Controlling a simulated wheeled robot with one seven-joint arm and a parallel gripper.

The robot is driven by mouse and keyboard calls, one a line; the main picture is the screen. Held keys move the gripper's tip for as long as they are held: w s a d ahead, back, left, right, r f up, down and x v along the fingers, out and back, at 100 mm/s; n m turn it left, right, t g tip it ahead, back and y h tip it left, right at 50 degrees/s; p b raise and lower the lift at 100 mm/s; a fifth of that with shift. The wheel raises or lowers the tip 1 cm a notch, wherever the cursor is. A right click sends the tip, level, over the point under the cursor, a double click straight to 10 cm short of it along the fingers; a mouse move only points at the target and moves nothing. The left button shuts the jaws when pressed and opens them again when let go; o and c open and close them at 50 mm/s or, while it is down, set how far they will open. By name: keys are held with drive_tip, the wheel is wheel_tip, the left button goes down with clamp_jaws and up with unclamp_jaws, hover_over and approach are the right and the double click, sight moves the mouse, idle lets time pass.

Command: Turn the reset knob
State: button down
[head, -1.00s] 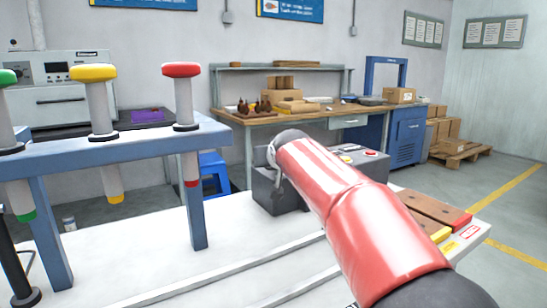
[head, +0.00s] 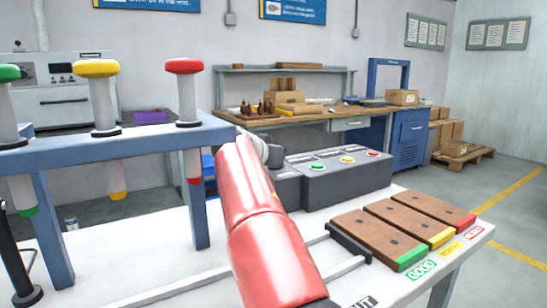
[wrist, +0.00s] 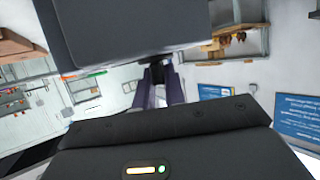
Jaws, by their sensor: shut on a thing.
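A grey control box (head: 345,180) with green, yellow and red buttons sits on the white bench. My red arm ends at its left side, where the arm hides my fingers in the head view. In the wrist view the box (wrist: 125,30) is a large dark block at the top. My gripper (wrist: 157,78) is just beneath it in that picture, shut on a small dark knob (wrist: 157,64) that appears to stick out from the box. The knob's marking and angle cannot be made out.
A blue rack (head: 150,140) with green, yellow and red capped tubes stands at left. Wooden blocks (head: 378,239) with green, yellow and red ends lie at the right front, beside colour labels. A workbench (head: 300,118) with boxes stands behind.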

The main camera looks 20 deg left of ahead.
drive_tip(key=shift+f, duration=0.15)
drive_tip(key=c, duration=1.5)
unclamp_jaws()
drive_tip(key=shift+c, duration=0.2)
drive_tip(key=shift+o, duration=0.4)
